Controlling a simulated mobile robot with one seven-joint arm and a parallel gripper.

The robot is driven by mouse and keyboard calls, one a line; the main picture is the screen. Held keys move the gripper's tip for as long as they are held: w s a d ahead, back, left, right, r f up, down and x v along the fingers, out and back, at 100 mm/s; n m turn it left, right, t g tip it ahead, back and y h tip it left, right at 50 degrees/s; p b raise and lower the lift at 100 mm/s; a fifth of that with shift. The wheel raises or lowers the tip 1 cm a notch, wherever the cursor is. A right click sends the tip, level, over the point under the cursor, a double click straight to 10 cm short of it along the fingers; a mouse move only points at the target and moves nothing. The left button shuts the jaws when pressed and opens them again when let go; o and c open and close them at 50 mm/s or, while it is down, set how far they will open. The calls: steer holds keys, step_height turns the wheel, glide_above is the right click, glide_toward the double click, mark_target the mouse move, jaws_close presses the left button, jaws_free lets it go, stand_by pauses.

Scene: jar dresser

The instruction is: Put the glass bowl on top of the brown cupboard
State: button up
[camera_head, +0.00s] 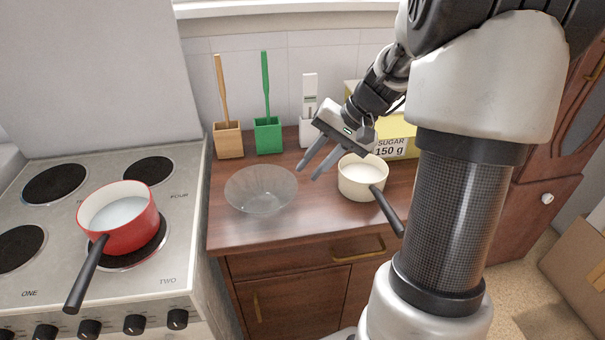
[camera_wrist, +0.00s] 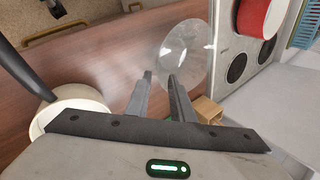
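The clear glass bowl (camera_head: 262,190) stands upright on the brown wooden counter, between the stove and the cream saucepan. My gripper (camera_head: 306,174) is above the counter, just right of the bowl, with its two fingers apart and nothing between them. In the wrist view the bowl (camera_wrist: 186,52) lies beyond the fingertips of my gripper (camera_wrist: 161,76). The brown cupboard (camera_head: 293,290) with a drawer and door is under the counter; its wooden top (camera_head: 240,232) bears the bowl. Another brown wooden cupboard (camera_head: 535,205) with a white knob stands at the right, partly hidden by my arm.
A cream saucepan (camera_head: 361,181) stands close right of my gripper, its handle pointing forward. A yellow sugar box (camera_head: 395,148) and wooden (camera_head: 228,140), green (camera_head: 268,136) and white holders stand behind. A red pot (camera_head: 120,228) sits on the stove (camera_head: 165,275). The counter's front strip is clear.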

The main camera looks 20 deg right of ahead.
steer(key=v, duration=0.6)
steer(key=shift+r+p, duration=0.2)
steer(key=shift+p, duration=0.2)
